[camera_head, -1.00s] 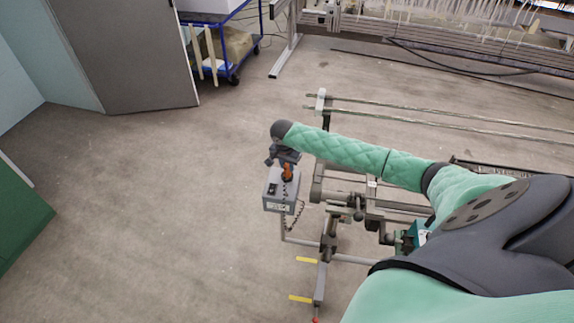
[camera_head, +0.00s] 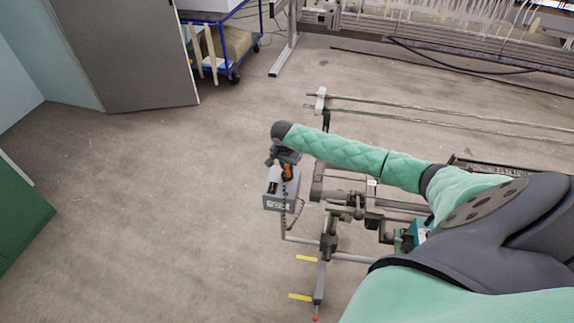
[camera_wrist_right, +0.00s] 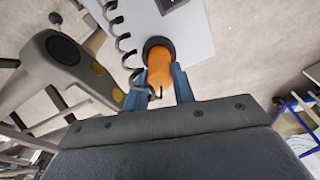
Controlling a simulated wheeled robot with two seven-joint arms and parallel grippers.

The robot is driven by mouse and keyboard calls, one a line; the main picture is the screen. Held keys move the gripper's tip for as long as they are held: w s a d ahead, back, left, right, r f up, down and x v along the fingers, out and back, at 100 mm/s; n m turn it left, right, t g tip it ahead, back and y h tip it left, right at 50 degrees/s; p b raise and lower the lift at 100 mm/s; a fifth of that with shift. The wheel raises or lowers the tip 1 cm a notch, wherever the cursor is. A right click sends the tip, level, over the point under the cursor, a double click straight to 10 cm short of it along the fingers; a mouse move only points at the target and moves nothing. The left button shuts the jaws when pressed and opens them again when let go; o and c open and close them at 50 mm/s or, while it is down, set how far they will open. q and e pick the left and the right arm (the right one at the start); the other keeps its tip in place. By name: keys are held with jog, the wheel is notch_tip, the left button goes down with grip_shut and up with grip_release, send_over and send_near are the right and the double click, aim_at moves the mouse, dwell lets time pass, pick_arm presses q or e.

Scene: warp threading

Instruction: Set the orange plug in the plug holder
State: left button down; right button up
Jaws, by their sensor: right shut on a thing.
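The orange plug (camera_head: 287,171) is at the top of a grey box (camera_head: 279,201) on a stand in the head view. My right gripper (camera_head: 284,158) is over the box and shut on the plug. In the right wrist view the orange plug (camera_wrist_right: 160,72) sits between the two blue fingers of my right gripper (camera_wrist_right: 162,92). A dark ring (camera_wrist_right: 158,46) surrounds the plug's far end, against the pale box face (camera_wrist_right: 195,35). Whether this ring is the plug holder or part of the plug, and how deep the plug sits, I cannot tell. My left gripper is out of view.
A dark coiled cord (camera_wrist_right: 122,40) runs beside the plug. A metal frame (camera_head: 328,245) with rails stands right of the box, close under my right arm. A blue cart (camera_head: 232,72) stands at the back. The floor to the left is clear.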

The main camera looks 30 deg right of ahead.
jog(key=shift+f, duration=0.15)
dwell(0.6)
jog(key=o, duration=1.1)
jog(key=shift+c, duration=0.2)
